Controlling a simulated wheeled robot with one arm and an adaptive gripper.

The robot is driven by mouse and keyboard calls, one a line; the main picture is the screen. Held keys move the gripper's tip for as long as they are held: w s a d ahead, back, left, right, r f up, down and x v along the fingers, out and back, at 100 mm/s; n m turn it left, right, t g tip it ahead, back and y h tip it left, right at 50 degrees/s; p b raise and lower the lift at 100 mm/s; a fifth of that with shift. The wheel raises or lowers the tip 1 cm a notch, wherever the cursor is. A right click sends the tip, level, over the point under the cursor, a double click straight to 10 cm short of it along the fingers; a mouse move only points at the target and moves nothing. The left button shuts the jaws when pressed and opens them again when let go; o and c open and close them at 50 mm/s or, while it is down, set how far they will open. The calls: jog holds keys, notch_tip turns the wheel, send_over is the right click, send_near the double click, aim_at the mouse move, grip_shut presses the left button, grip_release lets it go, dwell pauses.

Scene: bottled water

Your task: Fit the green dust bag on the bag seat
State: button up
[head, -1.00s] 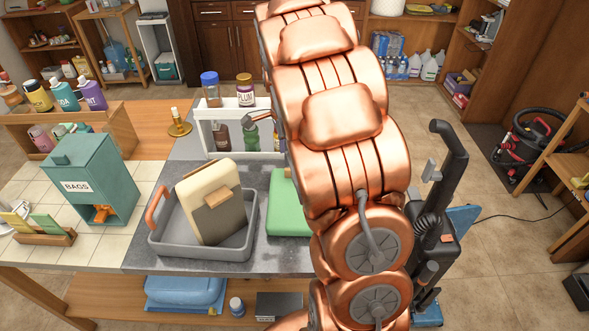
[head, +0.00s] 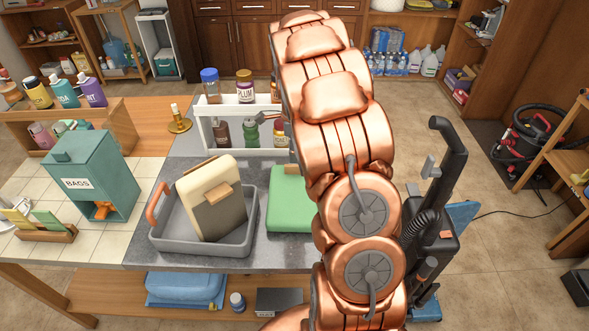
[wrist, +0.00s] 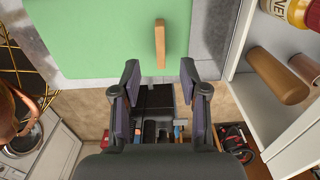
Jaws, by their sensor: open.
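The green dust bag (head: 288,205) lies flat on the grey worktop, partly hidden behind my arm in the head view. In the wrist view it is a large green face (wrist: 95,35) with an upright wooden tab (wrist: 160,43). My gripper (wrist: 159,80) is open and empty, with the tab just beyond the gap between its fingertips; whether they are level with it I cannot tell. The gripper is hidden behind my arm in the head view. An upright black vacuum (head: 432,225) stands right of the worktop. I cannot make out the bag seat.
A grey tray (head: 160,235) holds a beige and grey bag (head: 215,200) left of the green one. A white rack (head: 212,135) with several bottles stands behind. A teal BAGS box (head: 95,170) stands at left. A red and black vacuum (head: 520,140) is on the floor.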

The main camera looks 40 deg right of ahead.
aim_at(294, 166)
jog(key=shift+f+b, duration=0.65)
jog(key=shift+f, duration=2.35)
grip_shut()
jog(key=shift+r, duration=0.1)
jog(key=shift+r+p, duration=0.3)
jog(key=shift+r, duration=2.6)
